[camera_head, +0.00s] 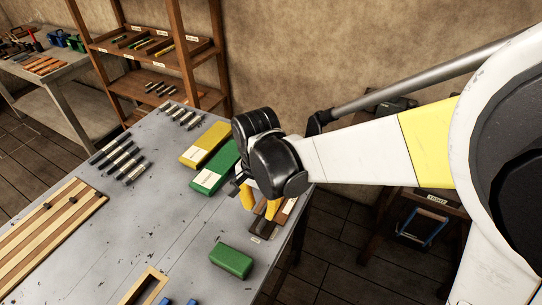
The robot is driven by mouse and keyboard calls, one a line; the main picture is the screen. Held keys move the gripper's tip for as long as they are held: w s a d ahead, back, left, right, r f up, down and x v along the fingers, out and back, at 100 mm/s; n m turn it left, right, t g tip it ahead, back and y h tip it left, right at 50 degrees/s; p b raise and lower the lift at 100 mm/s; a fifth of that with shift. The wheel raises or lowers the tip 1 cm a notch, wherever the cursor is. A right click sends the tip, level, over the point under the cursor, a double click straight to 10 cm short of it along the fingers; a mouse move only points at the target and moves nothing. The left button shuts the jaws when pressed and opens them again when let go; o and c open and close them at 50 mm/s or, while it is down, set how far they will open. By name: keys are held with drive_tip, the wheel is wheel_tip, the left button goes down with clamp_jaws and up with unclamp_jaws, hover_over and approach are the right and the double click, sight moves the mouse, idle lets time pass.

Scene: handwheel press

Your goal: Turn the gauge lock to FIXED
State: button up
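My gripper (259,204) points down over the right edge of the bench. Its two yellow fingertips stand apart, with a gap between them. A brown wooden piece with dark and light strips (284,217) lies just under and beside the fingers, partly hidden by them. I cannot tell whether the fingers touch it. No gauge lock and no FIXED marking can be made out. The area behind the gripper is covered by my black wrist and white arm.
The grey bench (110,250) carries a yellow box (206,145), a green box (216,168), a green block (232,261), a striped wooden board (45,240) and several dark rods (118,160). A wooden shelf (165,52) stands behind. The bench middle is clear.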

sight(261, 223)
wheel_tip(261, 223, down, 8)
drive_tip(key=shift+f+b, duration=0.1)
drive_tip(key=shift+b, duration=1.05)
clamp_jaws()
